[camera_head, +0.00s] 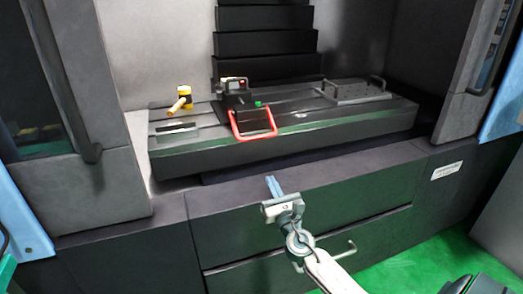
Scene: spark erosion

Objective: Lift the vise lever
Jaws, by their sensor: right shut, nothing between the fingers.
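The vise (232,92) is a dark block on the machine table. Its red lever (237,129) is a U-shaped handle on the front side, hanging down towards the table's front edge. My right gripper (272,183) is shut and empty. In the picture it is below and to the right of the lever, in front of the machine table and apart from the lever. My left gripper is not in view.
The machine table (365,121) is a dark slab with slots. A yellow mallet (182,100) lies left of the vise. A plate with handles (353,90) is on the right. Drawers with a bar handle (341,249) are below. Side walls and doors frame the opening.

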